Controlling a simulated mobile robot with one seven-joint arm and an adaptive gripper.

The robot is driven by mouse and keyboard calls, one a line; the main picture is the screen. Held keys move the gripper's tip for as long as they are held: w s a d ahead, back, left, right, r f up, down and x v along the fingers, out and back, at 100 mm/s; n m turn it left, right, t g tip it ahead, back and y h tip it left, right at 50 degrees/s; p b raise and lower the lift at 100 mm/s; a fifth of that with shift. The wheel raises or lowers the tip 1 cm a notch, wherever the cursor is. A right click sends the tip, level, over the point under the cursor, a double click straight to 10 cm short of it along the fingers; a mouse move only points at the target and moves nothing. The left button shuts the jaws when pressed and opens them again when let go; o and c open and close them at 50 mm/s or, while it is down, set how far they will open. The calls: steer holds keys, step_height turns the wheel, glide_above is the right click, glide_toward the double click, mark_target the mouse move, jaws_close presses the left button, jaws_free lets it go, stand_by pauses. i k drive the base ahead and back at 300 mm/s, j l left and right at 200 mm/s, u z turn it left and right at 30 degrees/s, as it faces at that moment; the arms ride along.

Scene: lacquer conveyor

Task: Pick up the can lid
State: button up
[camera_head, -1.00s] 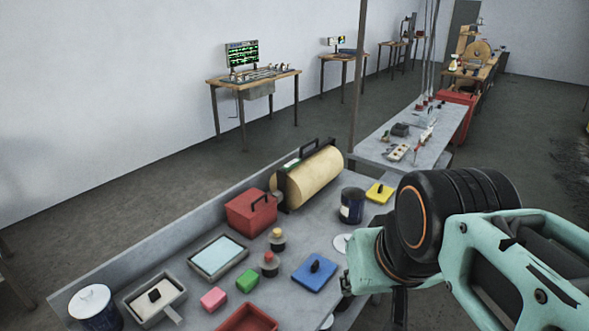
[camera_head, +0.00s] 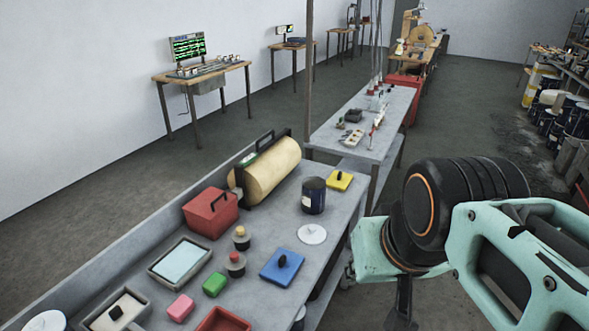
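A flat white round lid (camera_head: 312,234) with a small knob lies on the grey workbench (camera_head: 331,213), near its right edge. A dark blue can (camera_head: 313,195) stands just behind it. My gripper (camera_head: 403,314) is at the lower right, beyond the bench edge and to the right of the lid, apart from it. Only a dark part of the gripper shows below my arm, so its opening cannot be made out. Another white lid (camera_head: 47,322) shows at the lower left, cut off by the frame.
A blue block with a handle (camera_head: 282,267) lies in front of the lid, and a yellow one (camera_head: 339,180) lies behind it. A red box (camera_head: 211,213) and a tan roll (camera_head: 268,172) line the back. Another table (camera_head: 365,130) stands beyond.

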mark_target(309, 234)
steer(key=i+l+u, duration=0.2)
steer(key=i+l, duration=0.8)
steer(key=k+l+u, duration=0.1)
steer(key=l+u, duration=0.3)
steer(key=l, duration=0.25)
steer(key=i+j+z, duration=0.15)
steer(key=i+z, duration=0.15)
steer(key=i, duration=0.2)
